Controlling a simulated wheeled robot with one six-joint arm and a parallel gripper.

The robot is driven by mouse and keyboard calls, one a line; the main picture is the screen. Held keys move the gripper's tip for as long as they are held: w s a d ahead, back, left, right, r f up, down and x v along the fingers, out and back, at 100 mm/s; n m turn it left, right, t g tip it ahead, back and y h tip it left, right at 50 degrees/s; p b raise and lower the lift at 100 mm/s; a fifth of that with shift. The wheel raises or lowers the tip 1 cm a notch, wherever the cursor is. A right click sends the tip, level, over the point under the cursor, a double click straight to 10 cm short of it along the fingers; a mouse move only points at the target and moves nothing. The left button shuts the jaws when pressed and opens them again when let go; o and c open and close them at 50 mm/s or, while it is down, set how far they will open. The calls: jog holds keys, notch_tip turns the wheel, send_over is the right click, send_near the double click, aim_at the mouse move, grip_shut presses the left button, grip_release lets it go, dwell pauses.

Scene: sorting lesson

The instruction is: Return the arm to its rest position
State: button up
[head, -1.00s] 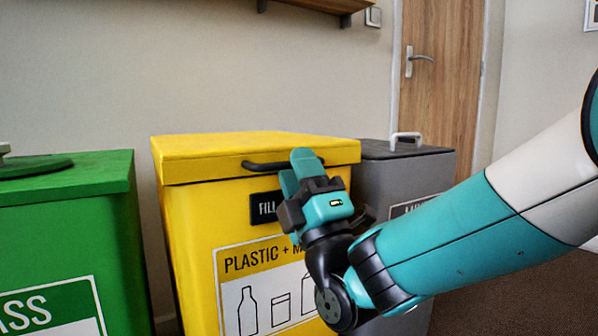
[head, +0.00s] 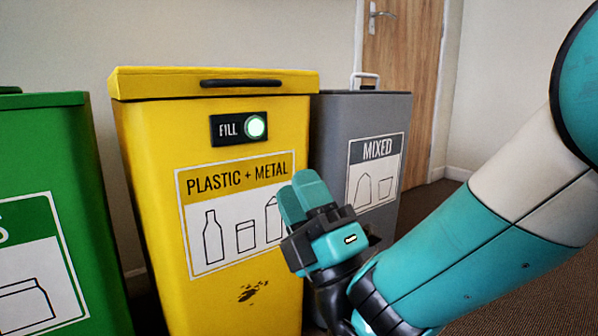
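My gripper (head: 305,192) is in the head view, in front of the lower right part of the yellow bin and apart from the lid handle. Its two teal fingers point up and to the left and lie close together. No object shows between them, but the angle hides whether they touch. My arm reaches in from the right edge of the view.
The yellow plastic and metal bin (head: 150,180) has its lid down and a green fill light (head: 256,126) lit. A green bin (head: 75,150) stands left and a grey mixed bin (head: 330,125) right. A wooden door (head: 405,90) is behind. Carpet shows at lower right.

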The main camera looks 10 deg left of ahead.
jog(key=shift+d+h, duration=0.25)
jog(key=shift+h, duration=0.05)
jog(key=w+d+r+m+g+h+p, duration=0.2)
jog(key=d+r+m+g+h+p, duration=0.15)
jog(key=r+m+h+p, duration=0.35)
jog(key=w+d+r+m+g+h+p, duration=0.2)
jog(key=w+d+r+m+g+p, duration=0.15)
jog(key=p, duration=0.45)
jog(key=s+d+r+m+g+h+p, duration=0.3)
jog(key=s+d+r+m+g+p, duration=0.35)
jog(key=s, duration=0.45)
jog(key=s+d+r+m+g+h+p, duration=0.3)
jog(key=s+d+g+h+p, duration=0.15)
jog(key=s+d+p, duration=0.5)
notch_tip(320, 180, up, 36)
jog(key=s+a+p, duration=0.1)
jog(key=p, duration=3.5)
jog(key=shift+s+a+f+y+p, duration=0.15)
jog(key=shift+a+y+p, duration=0.05)
jog(key=shift+y+p, duration=0.15)
